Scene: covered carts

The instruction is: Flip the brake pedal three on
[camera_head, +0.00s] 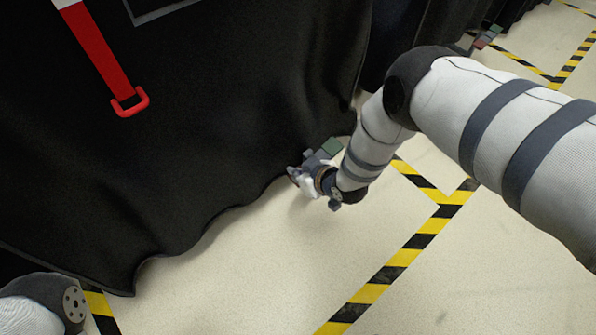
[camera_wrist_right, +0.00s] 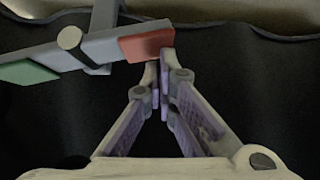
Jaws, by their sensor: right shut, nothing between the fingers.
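A brake pedal is at the lower edge of the black-covered cart in the head view, where its green end (camera_head: 331,147) shows beside my right gripper (camera_head: 298,173). In the right wrist view the pedal is a tilted bar with a red end (camera_wrist_right: 146,42), a grey middle (camera_wrist_right: 100,50) and a green end (camera_wrist_right: 28,72). My right gripper (camera_wrist_right: 160,90) is shut and empty. Its fingertips are close to the red end; I cannot tell if they touch it. In the head view the gripper hides the rest of the pedal. My left gripper is out of view.
The black cover (camera_head: 220,110) hangs almost to the floor, with a red strap (camera_head: 97,50) on it. Another pedal (camera_head: 487,37) with red and green ends is at a cart farther back. The pale floor (camera_head: 270,270) with yellow-black tape (camera_head: 385,275) is clear.

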